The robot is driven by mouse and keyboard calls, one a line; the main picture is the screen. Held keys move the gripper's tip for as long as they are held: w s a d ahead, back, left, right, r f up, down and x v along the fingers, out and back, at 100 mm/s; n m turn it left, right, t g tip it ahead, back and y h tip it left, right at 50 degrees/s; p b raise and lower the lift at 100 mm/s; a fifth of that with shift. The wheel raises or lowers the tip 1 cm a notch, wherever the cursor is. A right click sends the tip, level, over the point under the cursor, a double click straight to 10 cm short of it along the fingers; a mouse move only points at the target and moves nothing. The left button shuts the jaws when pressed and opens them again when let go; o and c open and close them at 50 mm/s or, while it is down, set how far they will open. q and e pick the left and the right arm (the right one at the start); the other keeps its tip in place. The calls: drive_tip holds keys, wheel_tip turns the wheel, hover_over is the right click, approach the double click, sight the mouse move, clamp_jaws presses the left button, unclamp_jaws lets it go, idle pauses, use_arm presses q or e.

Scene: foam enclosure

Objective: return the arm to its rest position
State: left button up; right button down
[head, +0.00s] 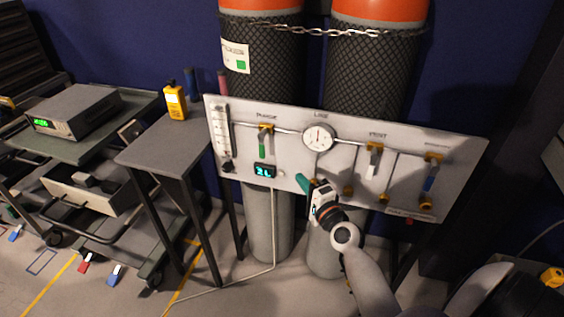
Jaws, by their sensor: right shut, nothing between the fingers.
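My right arm (372,278) reaches up from the lower right. My right gripper (302,182), with teal fingertips, is shut and empty. It is in front of the lower middle of a light grey valve panel (290,150), below the round gauge (318,137). I cannot tell whether the fingertips touch the panel. The panel carries a green-handled valve (263,143), a white-handled valve (373,161) and a blue-handled valve (430,177). A small lit display (265,171) is left of the gripper. My left gripper is not in view.
Two chained, orange-topped cylinders (262,50) stand behind the panel. A small grey table (165,140) with a yellow handheld device (175,102) stands left of it. A cart (130,107) with a grey instrument (75,110) is farther left. Floor shows at the lower left.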

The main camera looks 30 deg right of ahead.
drive_tip(key=shift+s, duration=0.15)
drive_tip(key=s+a+f+n+g+y+p, duration=0.1)
drive_tip(key=s+a+f+n+g, duration=0.2)
drive_tip(key=f, duration=0.7)
drive_tip(key=s+a+f+n+g+p, duration=0.2)
drive_tip(key=s+f+n+g, duration=0.15)
drive_tip(key=f, duration=0.55)
drive_tip(key=s+a+f+n+g+y+p, duration=0.1)
drive_tip(key=s+a+f+n+g, duration=0.2)
drive_tip(key=f, duration=0.7)
drive_tip(key=s+a+f+n+g+p, duration=0.1)
drive_tip(key=s+f+n, duration=0.3)
drive_tip(key=s, duration=0.7)
drive_tip(key=s+a+f+n+g+p, duration=0.1)
drive_tip(key=s+f+n+g, duration=0.3)
drive_tip(key=s, duration=0.8)
drive_tip(key=s+a+f+n+g+p, duration=0.1)
drive_tip(key=s+a+f+n+g, duration=0.1)
drive_tip(key=s+f, duration=0.5)
drive_tip(key=s+a+n, duration=0.1)
drive_tip(key=s+n, duration=0.1)
drive_tip(key=s, duration=0.2)
drive_tip(key=shift+s+f+g, duration=0.25)
drive_tip(key=shift+f+g, duration=0.1)
drive_tip(key=shift+f, duration=0.05)
drive_tip(key=shift+d, duration=0.1)
